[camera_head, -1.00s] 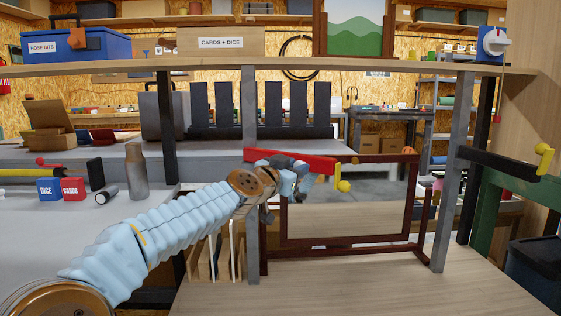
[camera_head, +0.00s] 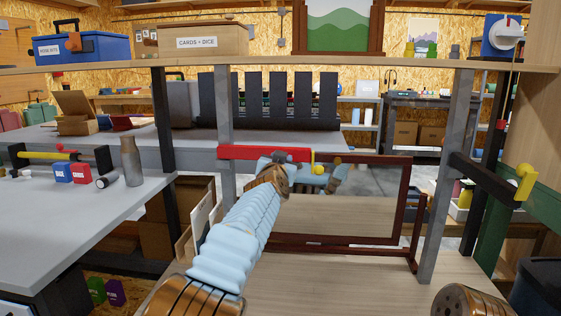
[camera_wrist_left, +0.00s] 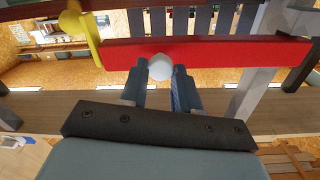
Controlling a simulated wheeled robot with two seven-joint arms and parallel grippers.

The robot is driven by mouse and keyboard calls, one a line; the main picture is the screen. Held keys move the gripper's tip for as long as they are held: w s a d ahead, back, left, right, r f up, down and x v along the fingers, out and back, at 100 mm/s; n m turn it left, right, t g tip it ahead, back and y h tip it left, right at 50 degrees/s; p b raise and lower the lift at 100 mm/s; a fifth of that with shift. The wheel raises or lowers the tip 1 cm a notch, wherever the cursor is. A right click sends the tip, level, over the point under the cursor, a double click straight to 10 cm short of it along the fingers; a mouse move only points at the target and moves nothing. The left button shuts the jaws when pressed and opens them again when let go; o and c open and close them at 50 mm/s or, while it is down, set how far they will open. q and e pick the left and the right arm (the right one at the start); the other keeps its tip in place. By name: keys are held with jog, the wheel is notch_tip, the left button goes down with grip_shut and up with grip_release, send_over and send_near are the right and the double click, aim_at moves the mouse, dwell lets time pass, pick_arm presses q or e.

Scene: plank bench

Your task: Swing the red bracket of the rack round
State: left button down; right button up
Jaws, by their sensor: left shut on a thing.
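The red bracket (camera_head: 262,153) is a flat bar fixed to the rack's left grey post (camera_head: 226,120). It runs level to the right across the rack, with a yellow hook-like end (camera_head: 317,170). In the left wrist view the bracket (camera_wrist_left: 215,52) crosses the top, its yellow end (camera_wrist_left: 82,30) at left. A white round knob (camera_wrist_left: 160,67) sits on its face. My left gripper (camera_head: 284,161) is at the bar; in the left wrist view its fingers (camera_wrist_left: 170,75) are closed at the knob, partly hiding how they grip it. My right gripper is out of view.
A dark-framed mirror (camera_head: 345,215) stands close behind the bracket and reflects my arm. A black bracket (camera_head: 485,175) with a yellow end juts forward from the right post (camera_head: 447,180). A shelf (camera_head: 330,67) runs above. The wooden bench top (camera_head: 345,285) in front is mostly clear.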

pick_arm(q)
jog(key=shift+w+d+f, duration=0.15)
jog(key=shift+w+d, duration=0.05)
jog(key=shift+w, duration=0.05)
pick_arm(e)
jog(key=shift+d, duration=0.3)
pick_arm(q)
jog(key=c, duration=0.8)
grip_release()
jog(key=shift+a, duration=0.1)
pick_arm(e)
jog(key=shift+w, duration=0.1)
pick_arm(q)
jog(key=s+a+b, duration=0.1)
jog(key=s+b, duration=0.2)
jog(key=s, duration=1)
jog(key=shift+s+a, duration=0.3)
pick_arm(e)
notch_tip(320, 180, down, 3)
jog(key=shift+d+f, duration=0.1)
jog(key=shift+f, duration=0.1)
